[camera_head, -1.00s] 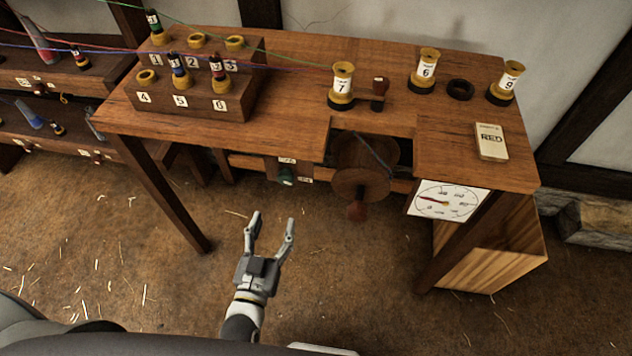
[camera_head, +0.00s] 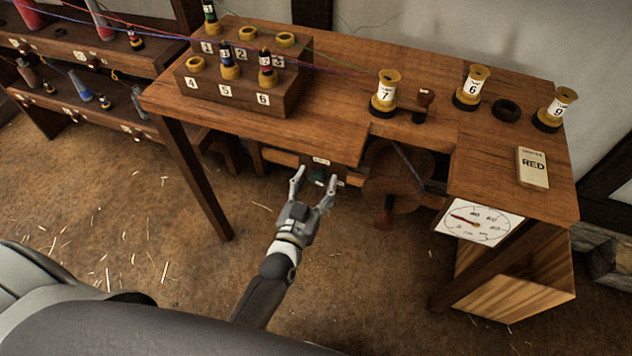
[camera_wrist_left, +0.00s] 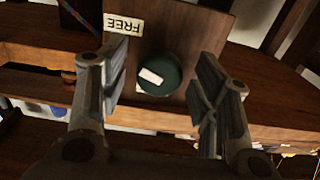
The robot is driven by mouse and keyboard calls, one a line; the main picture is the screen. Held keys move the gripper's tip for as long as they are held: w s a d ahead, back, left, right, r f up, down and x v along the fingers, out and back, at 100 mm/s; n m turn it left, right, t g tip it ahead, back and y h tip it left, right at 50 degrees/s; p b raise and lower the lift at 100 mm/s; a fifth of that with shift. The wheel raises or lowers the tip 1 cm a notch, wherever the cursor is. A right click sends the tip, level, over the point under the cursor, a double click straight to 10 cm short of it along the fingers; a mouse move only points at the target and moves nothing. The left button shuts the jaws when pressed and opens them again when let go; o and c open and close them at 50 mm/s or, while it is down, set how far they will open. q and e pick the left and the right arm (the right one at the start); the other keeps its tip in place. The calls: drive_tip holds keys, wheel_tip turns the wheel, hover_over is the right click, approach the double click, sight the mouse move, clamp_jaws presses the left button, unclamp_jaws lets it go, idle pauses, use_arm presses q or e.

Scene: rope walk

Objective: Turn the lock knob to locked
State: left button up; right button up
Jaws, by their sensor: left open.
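The lock knob (camera_head: 319,176) is a dark green round knob on a small wooden plate under the bench's front edge. In the left wrist view the knob (camera_wrist_left: 166,72) has a white bar mark. A "FREE" label (camera_wrist_left: 123,24) appears upside down on the plate near it. A second pale label shows only as a sliver beside the knob. My left gripper (camera_head: 316,180) is open in front of the knob. In the left wrist view the knob lies between the two spread fingers, and I cannot tell whether they touch it. My right gripper is not in view.
A wooden reel with a crank handle (camera_head: 385,218) hangs just right of the knob. A dial (camera_head: 478,222) is further right. Bobbins 7 (camera_head: 385,92), 6 (camera_head: 472,88) and 9 (camera_head: 556,109) stand on the bench (camera_head: 340,75). A bench leg (camera_head: 195,180) stands to the left.

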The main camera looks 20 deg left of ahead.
use_arm(q)
drive_tip(key=c, duration=1)
